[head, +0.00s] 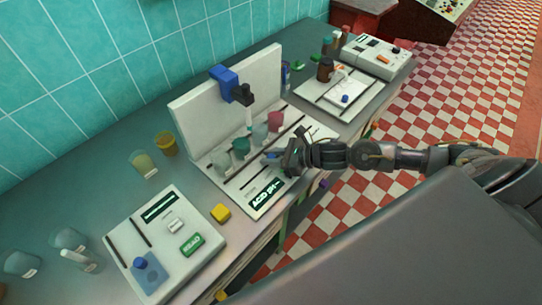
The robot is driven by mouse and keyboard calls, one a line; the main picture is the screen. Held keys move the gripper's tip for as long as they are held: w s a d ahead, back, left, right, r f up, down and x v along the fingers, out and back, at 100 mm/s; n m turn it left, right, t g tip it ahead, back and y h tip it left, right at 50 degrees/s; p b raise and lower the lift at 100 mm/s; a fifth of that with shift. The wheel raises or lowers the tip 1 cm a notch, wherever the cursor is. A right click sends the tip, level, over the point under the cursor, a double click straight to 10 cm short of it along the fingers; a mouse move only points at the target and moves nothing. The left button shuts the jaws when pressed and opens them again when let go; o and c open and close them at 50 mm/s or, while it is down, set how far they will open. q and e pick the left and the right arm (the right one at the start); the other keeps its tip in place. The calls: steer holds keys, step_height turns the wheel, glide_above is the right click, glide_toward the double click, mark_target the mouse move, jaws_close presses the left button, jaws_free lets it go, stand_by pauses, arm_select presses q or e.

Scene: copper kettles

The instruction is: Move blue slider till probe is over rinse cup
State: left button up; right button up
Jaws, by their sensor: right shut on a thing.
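A white apparatus (184,115) with an upright back panel stands on the bench. A blue carriage (225,80) with a dark block holds the thin white probe (249,120) pointing down over a row of cups. The row has a grey cup (222,161), a teal cup (240,147), another grey cup (260,133) and a pink cup (274,121). The probe's tip appears near the teal cup and the grey cup right of it. I cannot read which is the rinse cup. My right gripper (280,159) is shut on the small blue slider (270,157) at the base's front slot, partly hidden.
A white device with a green READ button (191,244) stands front left, beside a yellow block (220,213). Yellowish beakers (144,163) and clear glassware (70,239) stand left. Brown bottles (325,69) and another white device (378,57) stand at the far right.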

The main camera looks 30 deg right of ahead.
steer(key=shift+w+d+f+b, duration=0.1)
steer(key=shift+w+d+b, duration=0.2)
steer(key=shift+d+b, duration=0.5)
steer(key=shift+w+d+f+b, duration=0.1)
steer(key=shift+w+d+b, duration=0.2)
steer(key=shift+d+b, duration=0.45)
jaws_close()
steer(key=shift+d+r, duration=0.15)
steer(key=shift+d, duration=0.2)
steer(key=shift+r+p, duration=0.1)
steer(key=shift+p, duration=0.2)
steer(key=o, duration=0.9)
jaws_free()
steer(key=shift+a, duration=0.1)
steer(key=shift+o, duration=0.2)
steer(key=shift+s+d, duration=0.15)
steer(key=shift+d, duration=0.15)
steer(key=b+v, duration=0.3)
steer(key=v, duration=0.5)
steer(key=shift+s+d, duration=0.15)
steer(key=shift+s, duration=0.05)
steer(key=shift+v, duration=0.9)
